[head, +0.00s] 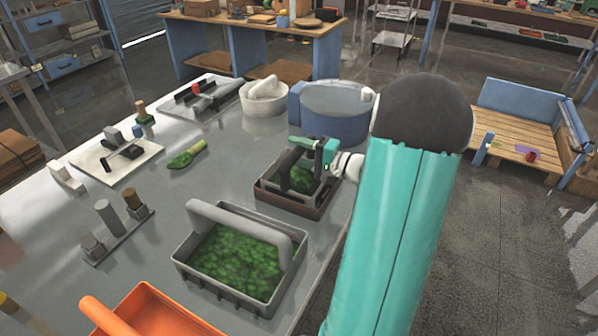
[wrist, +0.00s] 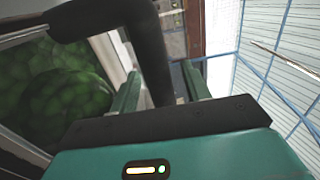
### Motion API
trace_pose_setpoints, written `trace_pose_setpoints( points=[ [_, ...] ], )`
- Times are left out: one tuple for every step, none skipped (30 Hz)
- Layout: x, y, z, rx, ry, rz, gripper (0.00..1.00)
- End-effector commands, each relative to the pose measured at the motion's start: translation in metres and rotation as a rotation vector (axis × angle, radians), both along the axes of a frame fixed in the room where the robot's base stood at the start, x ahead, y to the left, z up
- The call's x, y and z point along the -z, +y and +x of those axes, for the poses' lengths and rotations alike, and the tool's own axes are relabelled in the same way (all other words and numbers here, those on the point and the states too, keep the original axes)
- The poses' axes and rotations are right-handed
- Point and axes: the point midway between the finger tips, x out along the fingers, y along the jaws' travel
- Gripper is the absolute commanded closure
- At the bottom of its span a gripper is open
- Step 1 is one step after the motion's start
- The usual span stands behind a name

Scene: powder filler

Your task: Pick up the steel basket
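A dark brown-grey basket (head: 288,205) with a dark arched handle and green contents stands on the table, in the middle of the head view. It is not clear whether this or the larger light-grey basket (head: 262,298) nearer the front is the steel one; that one also holds green stuff. My gripper (head: 311,152) is at the dark basket's handle. In the wrist view the dark handle (wrist: 150,58) passes between my two fingers (wrist: 162,92), with narrow gaps showing on both sides. The green contents (wrist: 55,85) lie at the left of that view.
A blue pot (head: 335,125) and a white tub (head: 263,108) stand behind the dark basket. An orange basket (head: 150,315) is at the front edge. Small tools and trays fill the table's left side. Bare tabletop (head: 215,178) lies left of the dark basket.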

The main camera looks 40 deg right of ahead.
Motion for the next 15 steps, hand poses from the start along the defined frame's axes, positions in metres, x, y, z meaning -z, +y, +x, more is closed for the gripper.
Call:
trace_pose_setpoints(
  points=[
    [0.0, 0.0002, -0.0001, 0.0, 0.0, 0.0, 0.63],
    [-0.0001, 0.0002, -0.0001, 0.0, 0.0, 0.0, 0.69],
    [-0.0001, 0.0002, -0.0002, 0.0, 0.0, 0.0, 0.77],
    [0.0, 0.0002, -0.0002, 0.0, 0.0, 0.0, 0.82],
    [-0.0001, 0.0001, -0.0003, -0.001, 0.0, 0.0, 0.88],
    [-0.0001, 0.0001, -0.0004, 0.0, 0.0, 0.0, 0.96],
    [0.0, 0.0001, -0.0004, 0.0, 0.0, 0.0, 1.0],
    [-0.0001, 0.0001, -0.0004, 0.0, 0.0, 0.0, 1.0],
    [-0.0001, 0.0, -0.0004, 0.0, 0.0, 0.0, 1.0],
    [-0.0001, 0.0, -0.0004, 0.0, 0.0, 0.0, 1.0],
    [-0.0001, 0.0, -0.0004, 0.0, 0.0, 0.0, 1.0],
    [-0.0001, 0.0, -0.0005, 0.0, 0.0, 0.0, 1.0],
    [-0.0001, 0.0, -0.0005, 0.0, 0.0, 0.0, 1.0],
    [-0.0001, 0.0, -0.0005, 0.0, 0.0, 0.0, 1.0],
    [-0.0001, 0.0, -0.0005, 0.0, 0.0, 0.0, 1.0]
  ],
)
